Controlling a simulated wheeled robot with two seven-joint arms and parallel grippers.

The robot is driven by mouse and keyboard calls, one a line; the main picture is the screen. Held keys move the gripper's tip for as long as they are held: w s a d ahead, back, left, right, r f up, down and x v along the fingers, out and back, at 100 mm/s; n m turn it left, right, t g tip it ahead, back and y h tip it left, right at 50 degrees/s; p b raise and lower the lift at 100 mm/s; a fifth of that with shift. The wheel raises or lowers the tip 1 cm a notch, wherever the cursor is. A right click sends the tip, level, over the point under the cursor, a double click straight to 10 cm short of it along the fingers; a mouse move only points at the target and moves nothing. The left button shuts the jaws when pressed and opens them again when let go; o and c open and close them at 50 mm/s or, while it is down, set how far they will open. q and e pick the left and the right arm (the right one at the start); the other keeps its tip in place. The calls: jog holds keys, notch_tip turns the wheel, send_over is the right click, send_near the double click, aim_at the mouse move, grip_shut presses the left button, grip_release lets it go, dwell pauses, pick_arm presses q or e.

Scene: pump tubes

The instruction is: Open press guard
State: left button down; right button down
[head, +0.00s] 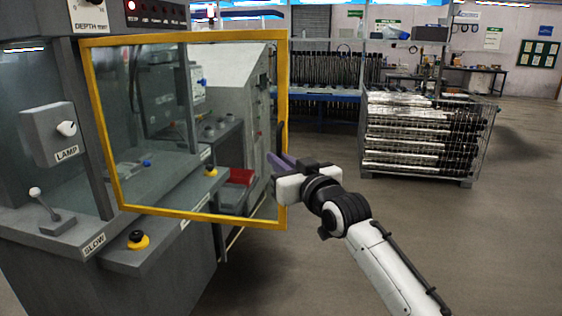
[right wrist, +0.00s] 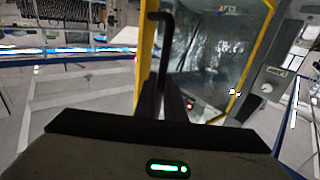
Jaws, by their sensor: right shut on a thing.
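The press guard (head: 187,38) is a clear panel in a yellow frame, at the left of the head view. Its right side looks nearer to me and stands out from the grey press (head: 160,262), so it appears swung outward at an angle. A black bar handle (head: 281,140) is on its right edge. My right gripper (head: 279,162) is at that edge, shut on the handle. In the right wrist view, the handle (right wrist: 165,45) rises from between the dark fingers (right wrist: 164,103), beside the yellow frame (right wrist: 144,45). My left gripper is not in view.
A lamp switch box (head: 48,135), a lever (head: 50,212) and a yellow-based button (head: 138,240) are on the press. A wire crate of metal tubes (head: 425,135) stands behind at the right. The right foreground floor is clear.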

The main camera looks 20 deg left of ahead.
jog(key=c, duration=1.8)
grip_release()
jog(key=shift+s+a+r, duration=0.15)
jog(key=shift+s+a, duration=0.05)
jog(key=shift+a, duration=0.15)
jog(key=shift+c, duration=0.2)
jog(key=shift+d, duration=0.1)
jog(key=shift+d, duration=0.15)
jog(key=v, duration=1)
jog(key=shift+b, duration=0.3)
